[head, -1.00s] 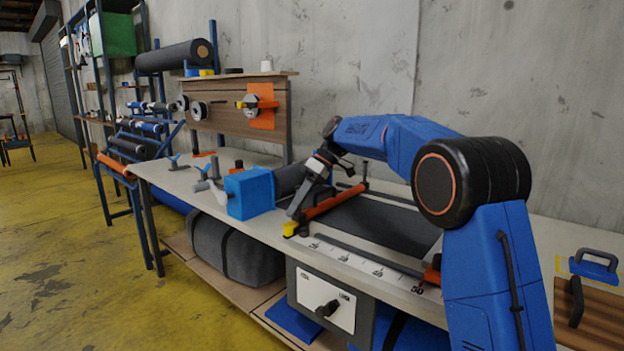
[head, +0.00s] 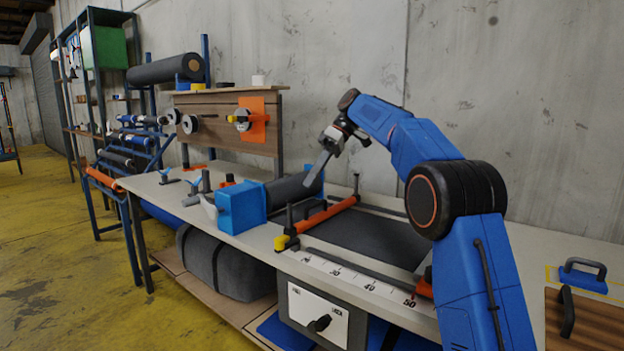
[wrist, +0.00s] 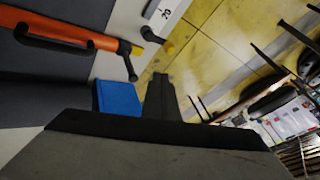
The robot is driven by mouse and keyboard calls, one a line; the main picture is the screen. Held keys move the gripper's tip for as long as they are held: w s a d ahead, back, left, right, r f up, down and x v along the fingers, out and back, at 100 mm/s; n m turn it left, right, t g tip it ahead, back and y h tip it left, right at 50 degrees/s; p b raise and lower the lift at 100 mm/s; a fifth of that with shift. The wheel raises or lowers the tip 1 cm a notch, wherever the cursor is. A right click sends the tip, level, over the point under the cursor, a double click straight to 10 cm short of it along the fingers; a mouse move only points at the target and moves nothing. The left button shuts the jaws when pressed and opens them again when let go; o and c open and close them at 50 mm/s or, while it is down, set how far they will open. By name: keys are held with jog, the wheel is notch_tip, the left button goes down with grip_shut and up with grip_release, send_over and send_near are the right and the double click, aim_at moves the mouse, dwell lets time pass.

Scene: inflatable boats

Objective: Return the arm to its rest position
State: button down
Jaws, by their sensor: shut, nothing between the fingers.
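My blue arm (head: 400,130) rises at the right of the head view and bends over the workbench. My gripper (head: 316,166) is at its end, raised above the bench, its fingers together with nothing between them. It points down and left, over the dark roll (head: 290,190). In the wrist view the dark gripper (wrist: 158,85) fills the lower middle, beside the blue block (wrist: 118,98) in the picture.
The blue block also shows in the head view (head: 241,208). An orange bar (head: 325,216) with a yellow end lies across the dark sheet (head: 375,238). A scale strip (head: 350,280) runs along the front. The air above the bench is free.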

jog(key=shift+s, duration=0.1)
jog(key=s+d+f+m+t+h, duration=0.2)
jog(key=s+d+m, duration=0.2)
jog(key=s+d, duration=0.55)
jog(key=s+d+f+m+t+h, duration=0.1)
jog(key=s+d+f+m+t, duration=0.2)
jog(key=s, duration=1.2)
jog(key=s+d+f+m+t+h, duration=0.1)
jog(key=s+d+f, duration=0.4)
jog(key=s+f, duration=0.5)
jog(key=s+d+f+m+t+h, duration=0.2)
jog(key=s+d+f+m, duration=0.4)
jog(key=s+f, duration=0.4)
jog(key=s, duration=0.4)
jog(key=shift+f+h, duration=0.15)
jog(key=shift+h, duration=0.25)
